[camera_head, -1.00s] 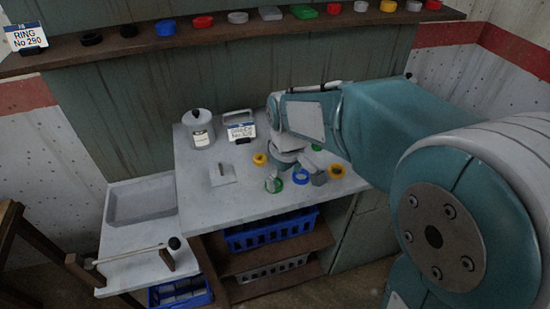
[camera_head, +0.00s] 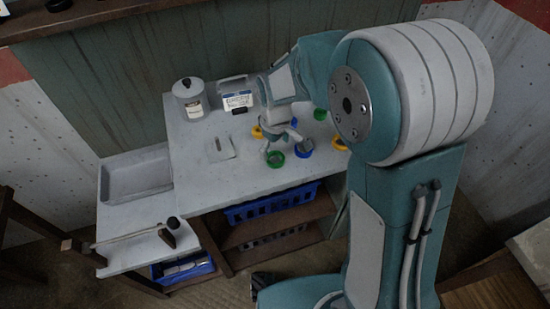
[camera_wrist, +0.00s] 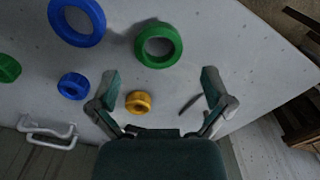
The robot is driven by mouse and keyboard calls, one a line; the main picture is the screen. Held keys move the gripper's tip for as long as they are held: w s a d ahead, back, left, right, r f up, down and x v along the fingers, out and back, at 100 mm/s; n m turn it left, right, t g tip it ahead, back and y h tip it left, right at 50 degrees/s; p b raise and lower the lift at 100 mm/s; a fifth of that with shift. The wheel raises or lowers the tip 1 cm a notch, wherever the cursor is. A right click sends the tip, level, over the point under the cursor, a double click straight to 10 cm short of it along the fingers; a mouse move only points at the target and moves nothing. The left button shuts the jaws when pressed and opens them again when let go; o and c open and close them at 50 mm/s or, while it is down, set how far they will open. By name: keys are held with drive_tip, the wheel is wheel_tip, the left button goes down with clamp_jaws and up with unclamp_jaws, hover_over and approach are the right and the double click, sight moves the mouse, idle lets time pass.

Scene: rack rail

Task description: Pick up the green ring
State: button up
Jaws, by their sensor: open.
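A green ring (camera_head: 276,165) lies on the white worktop (camera_head: 200,180) near its front edge, partly behind a finger of my gripper (camera_head: 283,146) in the head view. In the wrist view the same green ring (camera_wrist: 160,63) lies flat beyond my open gripper (camera_wrist: 161,78), between the fingertips' directions and apart from them. Nothing is between the fingers. A second green ring (camera_head: 320,115) lies farther back; it also shows at the left edge of the wrist view (camera_wrist: 8,77).
A large blue ring (camera_wrist: 78,42) lies beside the near green ring. Another yellow ring (camera_head: 340,147) lies to the right.

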sight(275, 161)
drive_tip(key=f, duration=0.4)
drive_tip(key=shift+w+f, duration=0.15)
drive_tip(key=shift+w, duration=0.05)
drive_tip(key=c, duration=1)
